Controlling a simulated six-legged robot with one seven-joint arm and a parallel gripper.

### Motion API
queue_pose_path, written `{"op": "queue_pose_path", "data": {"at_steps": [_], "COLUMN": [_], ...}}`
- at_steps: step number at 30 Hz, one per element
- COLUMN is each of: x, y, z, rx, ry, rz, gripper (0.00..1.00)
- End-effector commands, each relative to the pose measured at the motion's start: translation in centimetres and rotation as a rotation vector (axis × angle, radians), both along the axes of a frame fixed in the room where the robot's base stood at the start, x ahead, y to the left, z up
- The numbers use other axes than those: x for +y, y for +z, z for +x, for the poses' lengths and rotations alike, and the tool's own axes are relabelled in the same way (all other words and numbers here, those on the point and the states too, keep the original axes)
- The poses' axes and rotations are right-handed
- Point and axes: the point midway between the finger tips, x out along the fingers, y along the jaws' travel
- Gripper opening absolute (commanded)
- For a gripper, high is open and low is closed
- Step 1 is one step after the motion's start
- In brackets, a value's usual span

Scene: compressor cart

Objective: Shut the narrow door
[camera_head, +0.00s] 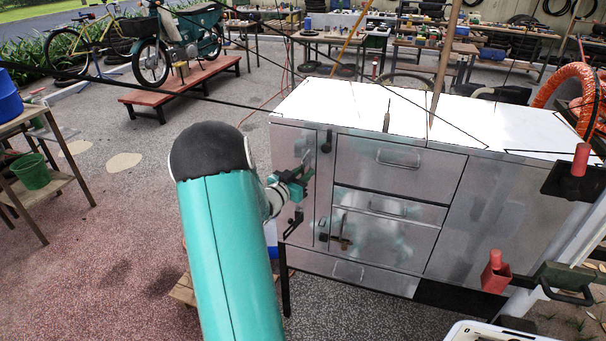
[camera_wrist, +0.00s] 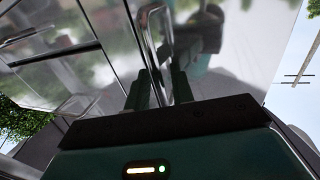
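The narrow door (camera_head: 290,150) is the tall metal panel at the left end of the cart's front. In the wrist view its shiny face (camera_wrist: 230,50) fills the right side and mirrors my gripper. The head view does not make clear how far the door stands from its frame. My gripper (camera_head: 303,182) is in front of this panel, partly hidden by my arm. In the wrist view the fingers of my gripper (camera_wrist: 160,88) are apart, with the lower part of a thin bar handle (camera_wrist: 145,22) at the gap between them. Contact with the handle cannot be told.
The metal cart (camera_head: 400,110) has several drawers (camera_head: 400,165) right of the narrow door. A red-handled valve (camera_head: 495,275) and an orange hose (camera_head: 575,85) are at the right. A table with a green bucket (camera_head: 31,171) stands at far left.

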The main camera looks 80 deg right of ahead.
Motion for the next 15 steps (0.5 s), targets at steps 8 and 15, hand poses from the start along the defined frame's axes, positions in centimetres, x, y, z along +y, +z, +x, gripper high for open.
{"op": "queue_pose_path", "data": {"at_steps": [8, 15], "x": [0.2, 3.1], "y": [0.0, 0.0], "z": [0.1, 1.4], "rx": [0.0, 0.0], "ry": [0.001, 0.004], "rz": [0.001, 0.001], "gripper": [0.24, 0.24]}}
